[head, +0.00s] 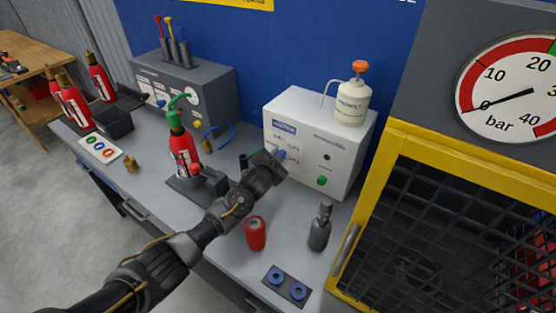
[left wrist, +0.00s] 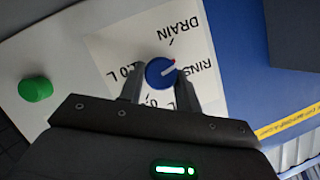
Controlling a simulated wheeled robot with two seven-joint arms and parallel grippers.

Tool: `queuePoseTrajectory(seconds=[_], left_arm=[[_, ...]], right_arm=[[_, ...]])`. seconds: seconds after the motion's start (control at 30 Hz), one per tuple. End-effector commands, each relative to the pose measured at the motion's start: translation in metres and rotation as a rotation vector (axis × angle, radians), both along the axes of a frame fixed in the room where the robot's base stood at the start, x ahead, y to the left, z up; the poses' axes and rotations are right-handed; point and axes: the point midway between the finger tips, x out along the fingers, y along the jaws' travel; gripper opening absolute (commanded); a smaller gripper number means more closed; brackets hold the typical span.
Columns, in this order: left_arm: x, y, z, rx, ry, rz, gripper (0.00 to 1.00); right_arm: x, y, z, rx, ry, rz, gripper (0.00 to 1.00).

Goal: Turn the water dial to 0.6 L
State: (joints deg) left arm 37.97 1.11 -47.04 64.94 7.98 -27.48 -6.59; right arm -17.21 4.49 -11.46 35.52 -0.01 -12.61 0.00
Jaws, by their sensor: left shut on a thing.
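In the left wrist view the pointer's red-tipped end faces right, toward the word RINSE (left wrist: 203,70). DRAIN (left wrist: 179,36) is printed above, and partly hidden litre marks lie left and below. My left gripper (left wrist: 160,86) is shut on the dial, one finger on each side. My right gripper is not in view.
A green button (left wrist: 35,89) sits beside the label, also in the head view (head: 321,181). A white bottle (head: 352,102) with an orange cap stands on the box. A red cylinder (head: 255,233) and a grey cylinder (head: 320,228) stand on the bench near my left arm.

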Motion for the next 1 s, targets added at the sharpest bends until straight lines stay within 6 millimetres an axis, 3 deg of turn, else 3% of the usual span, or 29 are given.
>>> queuePoseTrajectory(seconds=[0.6, 0.63, 0.77, 1.0], left_arm=[[-0.0005, -0.0004, -0.0007, 0.039, -0.025, -0.001, 0.11], [-0.0006, -0.0005, -0.0007, 0.039, -0.025, -0.001, 0.37], [-0.0005, -0.0003, -0.0006, 0.039, -0.025, -0.001, 0.54], [-0.0004, -0.0002, -0.0005, 0.038, -0.025, 0.000, 0.55]], right_arm=[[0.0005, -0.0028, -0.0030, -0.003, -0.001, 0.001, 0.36], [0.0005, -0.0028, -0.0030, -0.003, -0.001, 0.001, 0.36], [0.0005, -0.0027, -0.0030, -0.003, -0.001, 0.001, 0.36], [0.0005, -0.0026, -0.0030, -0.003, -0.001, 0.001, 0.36]])
